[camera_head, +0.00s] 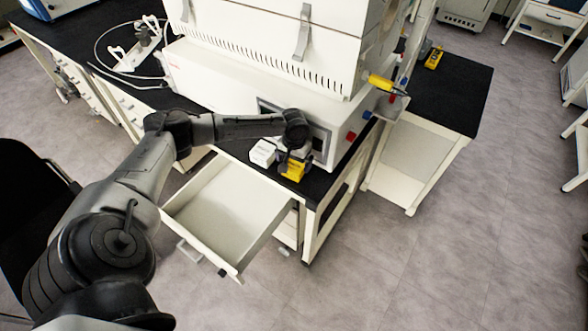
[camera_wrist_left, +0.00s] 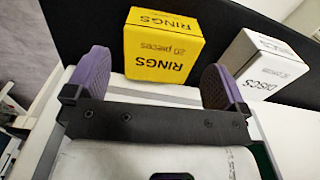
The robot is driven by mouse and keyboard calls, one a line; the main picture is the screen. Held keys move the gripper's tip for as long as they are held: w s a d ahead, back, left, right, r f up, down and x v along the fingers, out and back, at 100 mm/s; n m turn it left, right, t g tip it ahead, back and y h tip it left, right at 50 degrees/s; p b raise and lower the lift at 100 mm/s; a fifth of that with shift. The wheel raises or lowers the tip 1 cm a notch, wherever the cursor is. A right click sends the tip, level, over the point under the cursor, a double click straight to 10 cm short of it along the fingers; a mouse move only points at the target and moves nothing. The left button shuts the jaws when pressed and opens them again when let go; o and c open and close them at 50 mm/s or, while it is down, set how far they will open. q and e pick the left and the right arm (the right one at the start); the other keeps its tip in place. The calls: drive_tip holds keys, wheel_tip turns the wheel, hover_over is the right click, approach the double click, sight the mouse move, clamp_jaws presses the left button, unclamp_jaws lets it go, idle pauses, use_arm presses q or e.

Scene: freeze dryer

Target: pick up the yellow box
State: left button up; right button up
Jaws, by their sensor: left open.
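The yellow box (camera_head: 293,171) sits on the black bench top near its front edge, above the open drawer. It also shows in the left wrist view (camera_wrist_left: 160,48), with "RINGS" printed on it. My left gripper (camera_head: 287,160) is over the bench at the box and partly hides it. In the left wrist view my left gripper (camera_wrist_left: 156,62) is open, with one purple-padded finger to each side of the yellow box. I see no firm contact, and how deep the box lies between the fingers is hard to tell. My right gripper is not in view.
A white box (camera_head: 263,152) marked "DISCS" (camera_wrist_left: 263,62) stands close beside the yellow one. The large white machine (camera_head: 250,85) stands right behind. A pulled-out empty drawer (camera_head: 222,205) lies below the bench edge. A black-topped side table (camera_head: 450,90) is at the right.

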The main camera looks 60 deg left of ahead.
sight(294, 165)
use_arm(q)
wheel_tip(294, 165, down, 4)
drive_tip(key=shift+f+b, duration=0.1)
drive_tip(key=shift+b, duration=0.3)
drive_tip(key=shift+c, duration=0.5)
drive_tip(key=c, duration=0.8)
